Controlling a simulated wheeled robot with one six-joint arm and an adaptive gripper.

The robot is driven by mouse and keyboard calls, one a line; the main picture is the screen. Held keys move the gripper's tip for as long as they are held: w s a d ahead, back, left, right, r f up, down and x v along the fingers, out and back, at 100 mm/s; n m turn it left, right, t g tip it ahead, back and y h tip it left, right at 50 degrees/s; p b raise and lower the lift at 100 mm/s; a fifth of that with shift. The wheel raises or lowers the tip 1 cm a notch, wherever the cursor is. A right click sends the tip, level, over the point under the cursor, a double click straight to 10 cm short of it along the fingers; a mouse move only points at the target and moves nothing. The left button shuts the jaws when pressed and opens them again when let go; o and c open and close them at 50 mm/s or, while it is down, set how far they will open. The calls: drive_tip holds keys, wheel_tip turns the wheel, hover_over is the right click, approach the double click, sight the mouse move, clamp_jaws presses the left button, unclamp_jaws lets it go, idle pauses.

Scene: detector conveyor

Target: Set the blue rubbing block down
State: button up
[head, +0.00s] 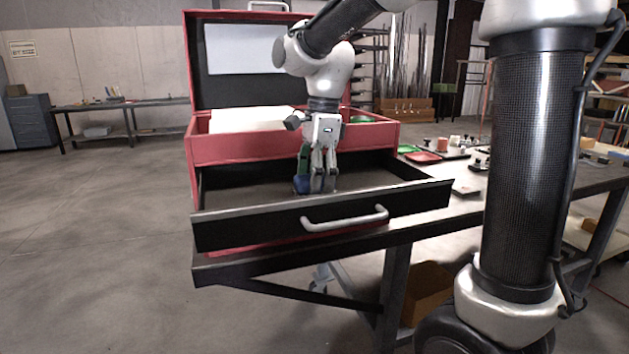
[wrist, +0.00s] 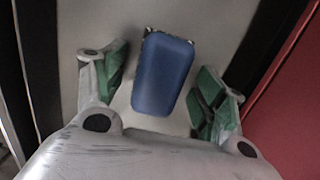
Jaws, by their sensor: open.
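The blue rubbing block (wrist: 163,72) lies in the open drawer (head: 262,190) of a red tool chest. In the wrist view it sits between my open fingers, with a gap on each side. In the head view only a small part of the blue block (head: 300,185) shows, beside my fingers. My gripper (head: 318,188) points down into the drawer; its green-padded fingers also show in the wrist view (wrist: 160,95). The gripper holds nothing. Whether the block rests fully flat is hard to tell.
The red tool chest (head: 290,150) stands on a dark workbench (head: 430,222) with its lid up.

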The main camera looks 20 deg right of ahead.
wheel_tip(320, 180, up, 11)
drive_tip(key=d, duration=0.1)
drive_tip(key=shift+d+r, duration=0.2)
idle(0.4)
